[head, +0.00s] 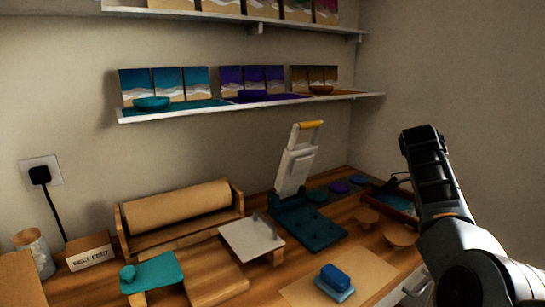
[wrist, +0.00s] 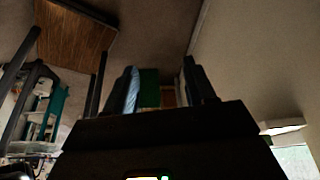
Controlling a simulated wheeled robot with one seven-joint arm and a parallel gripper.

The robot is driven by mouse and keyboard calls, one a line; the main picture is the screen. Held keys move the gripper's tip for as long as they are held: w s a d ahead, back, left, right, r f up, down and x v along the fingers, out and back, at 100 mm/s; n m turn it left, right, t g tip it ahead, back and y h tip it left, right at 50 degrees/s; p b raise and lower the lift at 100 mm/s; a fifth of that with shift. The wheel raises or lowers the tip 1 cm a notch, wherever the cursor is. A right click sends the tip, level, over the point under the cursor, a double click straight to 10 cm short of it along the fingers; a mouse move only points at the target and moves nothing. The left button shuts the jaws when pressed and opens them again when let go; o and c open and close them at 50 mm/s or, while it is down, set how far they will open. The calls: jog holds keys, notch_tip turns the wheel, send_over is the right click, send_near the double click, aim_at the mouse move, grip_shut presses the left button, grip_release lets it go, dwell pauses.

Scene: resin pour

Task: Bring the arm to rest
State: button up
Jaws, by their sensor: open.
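My arm (head: 445,200) is at the right of the head view, bent upward beside the bench and in front of the bare wall. My gripper's fingers are not clearly made out in the head view. In the wrist view my gripper (wrist: 147,75) shows as two dark fingers standing apart, with nothing held between them. The gripper is clear of the bench things.
The wooden bench (head: 205,262) holds a paper roll (head: 180,208), a teal press with a raised white lever (head: 297,165), a grey plate on a stand (head: 251,234), a blue block (head: 335,277) and a felt feet box (head: 90,252). A shelf (head: 250,106) with panels and bowls hangs above.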

jog(key=s+d+f+n+t+h, duration=0.15)
jog(key=s+f+n, duration=0.3)
jog(key=f, duration=0.65)
jog(key=s+d+f+n+t+h, duration=0.1)
jog(key=s+d+f+n+t, duration=0.3)
jog(key=f, duration=0.8)
jog(key=s+a+f+n+t, duration=0.2)
jog(key=s+a+f+n, duration=0.15)
jog(key=s, duration=0.35)
jog(key=s+a+f+n+t, duration=0.1)
jog(key=s+a+f+n, duration=0.1)
jog(key=s+f, duration=0.45)
jog(key=s+a+r+n+t+y, duration=0.25)
jog(key=s+a+r+n, duration=0.2)
jog(key=s, duration=0.55)
jog(key=s+a+r+n+t+y, duration=0.1)
jog(key=s+a+r+n+t, duration=0.3)
jog(key=s, duration=0.5)
jog(key=s+a+r+n+t+y, duration=0.1)
jog(key=s+a+r+n, duration=0.1)
jog(key=s+r, duration=0.4)
jog(key=s+a+r+n+t+y, duration=0.1)
jog(key=s+a+r, duration=0.4)
jog(key=r, duration=0.9)
jog(key=shift+s+a+r+n+t, duration=0.25)
jog(key=shift+s+n+t, duration=0.35)
jog(key=shift+s, duration=0.45)
